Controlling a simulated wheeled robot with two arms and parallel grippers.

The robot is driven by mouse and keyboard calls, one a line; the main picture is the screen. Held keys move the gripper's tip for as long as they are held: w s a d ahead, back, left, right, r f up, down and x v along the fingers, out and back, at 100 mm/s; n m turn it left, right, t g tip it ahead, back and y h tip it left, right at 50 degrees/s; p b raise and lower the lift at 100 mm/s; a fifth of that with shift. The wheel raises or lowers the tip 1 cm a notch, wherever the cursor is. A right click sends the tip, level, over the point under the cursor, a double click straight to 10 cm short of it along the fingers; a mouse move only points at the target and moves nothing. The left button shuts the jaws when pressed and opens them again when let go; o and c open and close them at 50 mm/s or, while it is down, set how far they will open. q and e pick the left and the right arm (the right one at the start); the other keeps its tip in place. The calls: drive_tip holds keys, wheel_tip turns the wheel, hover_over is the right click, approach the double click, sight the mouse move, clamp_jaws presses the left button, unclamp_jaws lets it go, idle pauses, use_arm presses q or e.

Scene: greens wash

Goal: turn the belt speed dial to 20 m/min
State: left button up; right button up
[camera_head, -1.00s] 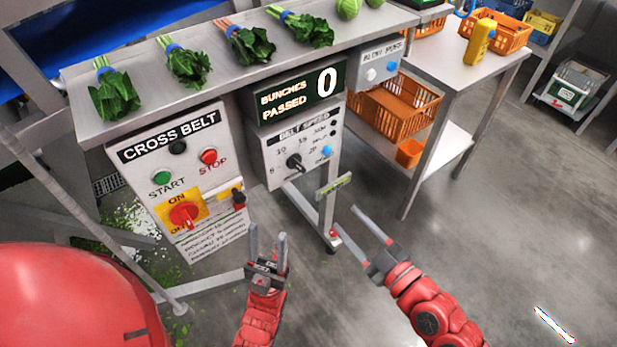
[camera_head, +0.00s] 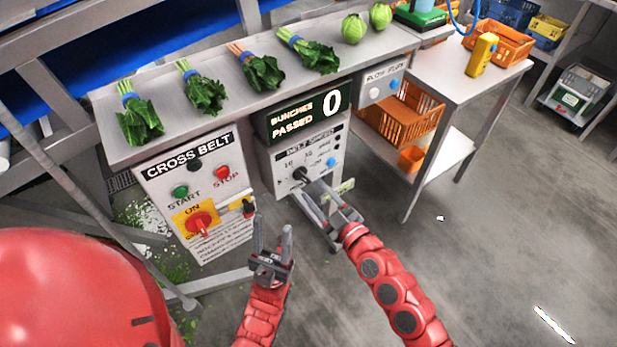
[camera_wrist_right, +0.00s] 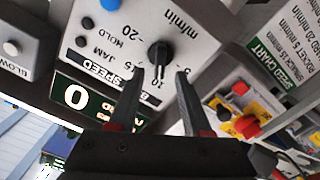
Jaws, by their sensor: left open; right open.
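The belt speed dial, a small black knob (camera_head: 299,174), is on the grey belt speed panel (camera_head: 331,139) under the conveyor edge. In the right wrist view the knob (camera_wrist_right: 158,54) stands just beyond and between the fingertips of my right gripper (camera_wrist_right: 159,75), which is open and apart from it as far as I can see. The knob's ridge runs roughly up and down in that view, with the printed 10 just below it and 20 to its upper left. My right gripper (camera_head: 306,188) partly covers the panel in the head view. My left gripper (camera_head: 272,226) is open and empty, lower left.
The cross belt box (camera_head: 192,165) with start, stop and red rotary switch is left of the panel. A counter display (camera_head: 305,115) reading 0 sits above. A blue button (camera_head: 331,162) is right of the dial. A steel table (camera_head: 440,72) stands right.

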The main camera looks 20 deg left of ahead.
sight(306, 181)
drive_tip(key=shift+x, duration=1.9)
clamp_jaws()
